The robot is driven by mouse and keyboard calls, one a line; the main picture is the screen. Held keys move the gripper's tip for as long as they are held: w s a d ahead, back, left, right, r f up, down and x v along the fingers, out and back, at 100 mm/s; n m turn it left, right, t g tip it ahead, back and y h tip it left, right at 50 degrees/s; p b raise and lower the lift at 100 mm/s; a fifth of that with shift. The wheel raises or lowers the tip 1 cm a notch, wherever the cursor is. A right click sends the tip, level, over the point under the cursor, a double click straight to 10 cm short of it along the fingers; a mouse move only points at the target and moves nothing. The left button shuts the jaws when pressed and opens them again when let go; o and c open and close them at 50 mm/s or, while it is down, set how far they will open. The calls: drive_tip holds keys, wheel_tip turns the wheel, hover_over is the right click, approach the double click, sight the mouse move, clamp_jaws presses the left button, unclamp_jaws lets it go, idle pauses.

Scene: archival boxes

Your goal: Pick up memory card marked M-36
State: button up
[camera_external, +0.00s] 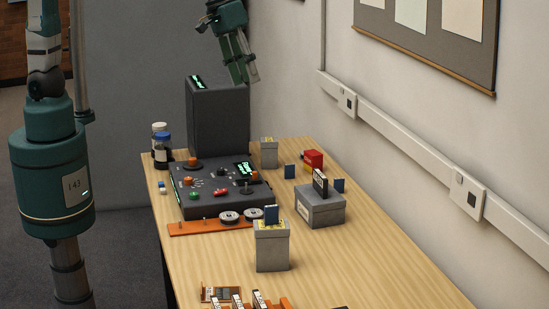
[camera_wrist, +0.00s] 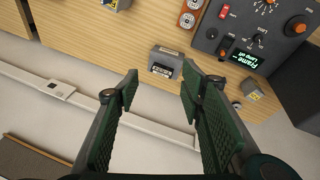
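I cannot read the marking M-36 on any card. A black card with a white label (camera_external: 320,183) stands upright in a grey box (camera_external: 322,210) on the right of the table. Several white-labelled cards (camera_external: 237,300) stand at the front edge, partly cut off. My gripper (camera_external: 243,70) is high above the back of the table, apart from all cards. In the wrist view my gripper (camera_wrist: 160,92) is open and empty, with a grey box (camera_wrist: 166,62) beyond its fingers.
A dark control console (camera_external: 215,188) with knobs and reels stands at the left, with a tall dark block (camera_external: 218,115) behind it. Bottles (camera_external: 162,148) stand at the back left. A red object (camera_external: 313,159) lies near the wall. The right front of the table (camera_external: 370,265) is clear.

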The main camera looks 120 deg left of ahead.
drive_tip(key=w+a+f+n+g, duration=0.1)
drive_tip(key=w+a+f+n, duration=0.2)
drive_tip(key=w+a+f, duration=0.4)
drive_tip(key=n+g+h+b, duration=0.1)
drive_tip(key=n+g+b, duration=0.15)
drive_tip(key=n, duration=0.75)
hover_over(339, 183)
drive_tip(key=p, duration=0.1)
wheel_tip(339, 183, down, 27)
drive_tip(key=shift+s+f, duration=0.1)
drive_tip(key=shift+s, duration=0.05)
drive_tip(key=shift+a+f+n, duration=0.25)
drive_tip(key=shift+f+n, duration=0.05)
drive_tip(key=shift+f, duration=0.1)
drive_tip(key=shift+f, duration=1.25)
drive_tip(key=shift+f, duration=0.1)
drive_tip(key=shift+f+p, duration=0.3)
drive_tip(key=shift+f, duration=2.2)
